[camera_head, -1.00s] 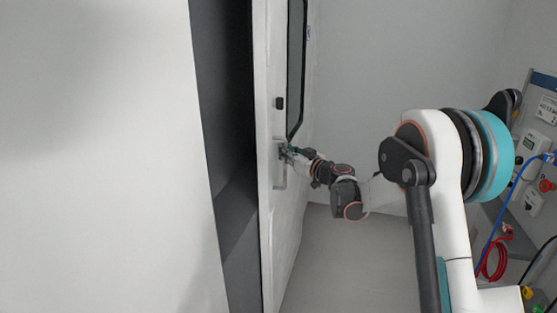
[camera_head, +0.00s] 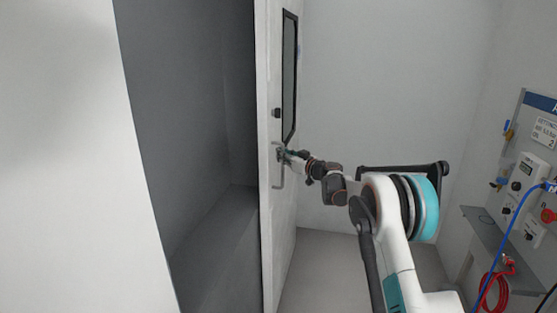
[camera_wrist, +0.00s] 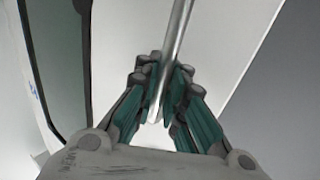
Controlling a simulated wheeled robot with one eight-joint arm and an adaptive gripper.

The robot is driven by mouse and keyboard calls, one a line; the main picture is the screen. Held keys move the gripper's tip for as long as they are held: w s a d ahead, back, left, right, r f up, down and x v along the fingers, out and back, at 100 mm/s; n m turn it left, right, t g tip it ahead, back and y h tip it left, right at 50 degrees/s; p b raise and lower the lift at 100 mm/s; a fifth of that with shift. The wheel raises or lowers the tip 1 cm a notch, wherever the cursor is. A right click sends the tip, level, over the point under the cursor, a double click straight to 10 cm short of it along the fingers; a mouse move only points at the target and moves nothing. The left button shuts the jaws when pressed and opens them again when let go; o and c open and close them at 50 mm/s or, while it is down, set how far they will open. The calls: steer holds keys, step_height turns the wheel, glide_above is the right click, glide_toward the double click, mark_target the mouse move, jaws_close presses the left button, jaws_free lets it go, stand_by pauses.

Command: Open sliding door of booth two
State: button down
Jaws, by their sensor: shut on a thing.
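The white sliding door (camera_head: 282,225) stands in the middle of the head view, seen nearly edge-on, with a dark-framed window (camera_head: 290,75) in its upper part. A wide dark opening (camera_head: 195,150) shows to the left of its edge. My gripper (camera_head: 284,155) is at the upper part of the door's metal bar handle (camera_head: 276,183). In the wrist view, the green-padded fingers of my gripper (camera_wrist: 162,95) are shut around the handle bar (camera_wrist: 180,35), which runs between them. The window also shows at the left of the wrist view (camera_wrist: 58,60).
A white wall panel (camera_head: 65,160) fills the left side. A grey panel with gauges, a blue cable and a coiled red hose (camera_head: 495,290) is at the right. The floor (camera_head: 330,265) right of the door looks clear.

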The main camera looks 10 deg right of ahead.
steer(key=shift+w+d+f, duration=0.1)
steer(key=shift+w+d, duration=0.65)
steer(key=shift+w, duration=0.25)
steer(key=c, duration=1.8)
jaws_free()
steer(key=shift+d, duration=0.1)
steer(key=shift+o, duration=0.6)
steer(key=shift+d, duration=0.15)
steer(key=v, duration=1.1)
steer(key=shift+s, duration=0.4)
